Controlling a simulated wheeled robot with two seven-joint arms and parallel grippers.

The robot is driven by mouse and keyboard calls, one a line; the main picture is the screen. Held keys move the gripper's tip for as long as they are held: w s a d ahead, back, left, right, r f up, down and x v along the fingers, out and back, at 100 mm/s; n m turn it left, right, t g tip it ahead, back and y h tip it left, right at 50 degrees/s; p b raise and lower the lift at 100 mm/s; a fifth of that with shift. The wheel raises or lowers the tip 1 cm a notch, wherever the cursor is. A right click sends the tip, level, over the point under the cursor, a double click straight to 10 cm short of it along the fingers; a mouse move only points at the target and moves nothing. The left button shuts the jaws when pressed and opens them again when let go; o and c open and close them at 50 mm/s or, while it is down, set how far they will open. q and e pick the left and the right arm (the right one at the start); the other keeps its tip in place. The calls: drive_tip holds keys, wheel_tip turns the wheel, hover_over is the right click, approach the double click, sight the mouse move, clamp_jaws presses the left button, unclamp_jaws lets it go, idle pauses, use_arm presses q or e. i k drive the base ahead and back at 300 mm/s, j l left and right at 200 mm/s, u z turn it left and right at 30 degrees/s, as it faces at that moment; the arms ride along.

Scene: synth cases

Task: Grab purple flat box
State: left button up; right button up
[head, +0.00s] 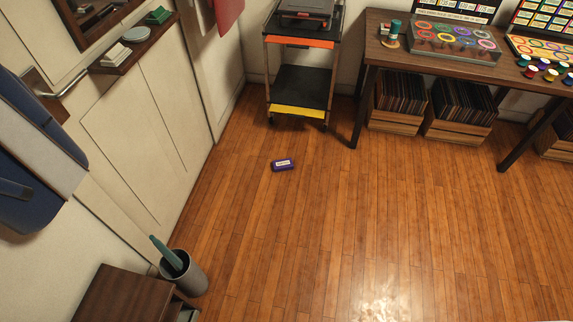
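A small purple flat box (283,165) with a pale label on top lies flat on the wooden floor, left of the middle of the head view. Nothing touches it, and bare floor surrounds it. Neither of my grippers shows in the head view.
A black trolley (302,88) stands behind the box. A wooden table (440,50) with records in crates (395,123) beneath it is at the back right. A grey bin (188,280) with a teal umbrella and a brown cabinet (125,295) are at lower left. Floor centre and right is clear.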

sight(283, 165)
drive_tip(key=i+j+z, duration=0.15)
drive_tip(key=i, duration=0.35)
drive_tip(key=i+j+z, duration=0.2)
drive_tip(key=i, duration=0.3)
